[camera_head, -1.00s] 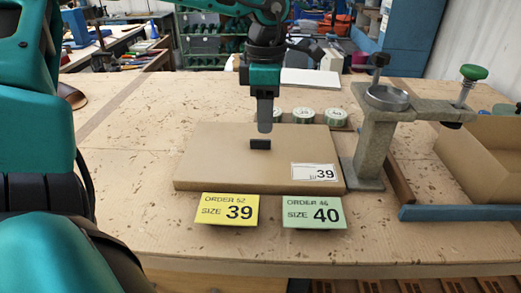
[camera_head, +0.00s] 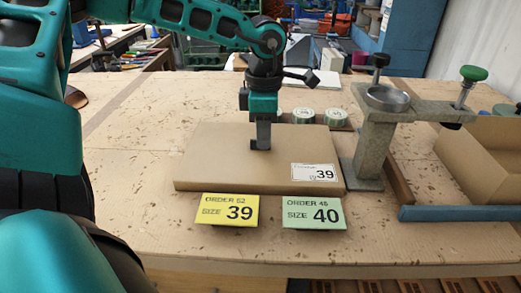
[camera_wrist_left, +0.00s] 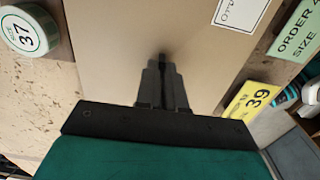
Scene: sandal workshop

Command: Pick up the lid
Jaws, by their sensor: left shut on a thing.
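The lid (camera_head: 220,160) is a flat brown cardboard piece with a white label reading 39 at its front right corner. It lies flat on the workbench, and whether a box is under it I cannot tell. It also fills the middle of the left wrist view (camera_wrist_left: 120,45). A small black tab handle stands on its top and is mostly hidden by the fingers. My left gripper (camera_head: 262,145) points straight down at the middle of the lid, shut on the tab. It also shows in the left wrist view (camera_wrist_left: 163,75). My right gripper is not in view.
A yellow size 39 card (camera_head: 227,210) and a green size 40 card (camera_head: 314,212) stand in front of the lid. A metal stand (camera_head: 372,150) is close on the right. Round tins (camera_head: 304,116) sit behind. An open cardboard box (camera_head: 480,150) is far right. The bench's left side is clear.

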